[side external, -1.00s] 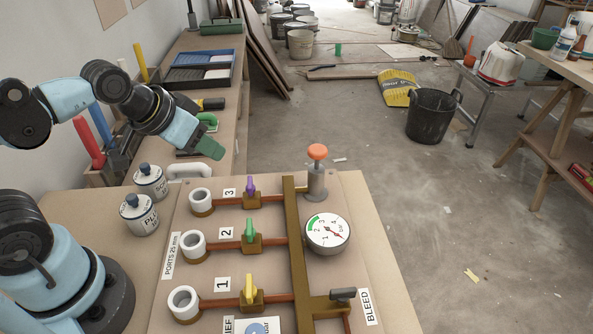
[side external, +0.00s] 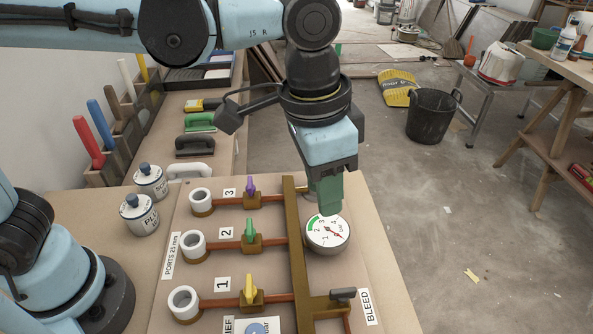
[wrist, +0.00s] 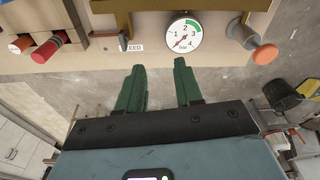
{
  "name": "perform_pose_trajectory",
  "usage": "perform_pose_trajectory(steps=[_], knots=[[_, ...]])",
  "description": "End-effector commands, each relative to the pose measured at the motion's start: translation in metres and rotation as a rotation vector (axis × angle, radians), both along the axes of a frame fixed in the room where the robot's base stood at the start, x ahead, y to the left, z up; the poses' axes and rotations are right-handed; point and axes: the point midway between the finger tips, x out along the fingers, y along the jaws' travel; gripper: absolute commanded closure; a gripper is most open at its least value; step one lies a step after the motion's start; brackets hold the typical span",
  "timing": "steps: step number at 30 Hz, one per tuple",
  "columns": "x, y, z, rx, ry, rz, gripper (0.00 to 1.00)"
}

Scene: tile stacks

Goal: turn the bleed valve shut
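The bleed valve's dark lever (side external: 343,294) sits at the front right of the board, beside the BLEED label (side external: 367,306). The lever lies roughly sideways in the side view. In the wrist view it shows at upper left (wrist: 103,35), by the partly hidden label (wrist: 132,48). My gripper (side external: 330,205) points down over the back right of the board, close to the pressure gauge (side external: 328,236) and well behind the lever. In the wrist view my gripper (wrist: 158,80) has its two green fingers apart with nothing between them.
Three port valves with purple (side external: 251,187), green (side external: 251,229) and yellow (side external: 249,289) handles stand left of the brass manifold (side external: 294,230). An orange knob (wrist: 265,54) shows in the wrist view; my gripper hides it in the side view. Two labelled tins (side external: 139,214) stand at left.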

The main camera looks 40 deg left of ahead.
Motion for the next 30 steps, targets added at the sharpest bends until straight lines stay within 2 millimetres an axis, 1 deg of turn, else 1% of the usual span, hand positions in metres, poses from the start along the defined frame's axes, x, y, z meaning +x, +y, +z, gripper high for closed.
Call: perform_pose_trajectory(steps=[1,3,6,9,14,17,30], knots=[[-0.007,-0.02,0.0,0.02,0.023,-0.046,0.65],[-0.016,-0.039,-0.001,0.045,0.05,-0.092,0.65],[-0.026,-0.058,-0.002,0.072,0.076,-0.137,0.65],[-0.031,-0.066,-0.003,0.086,0.089,-0.158,0.65],[-0.032,-0.068,-0.012,0.09,0.092,-0.163,0.65],[-0.032,-0.068,-0.023,0.09,0.092,-0.162,0.65],[-0.032,-0.067,-0.093,0.089,0.091,-0.161,0.65]])
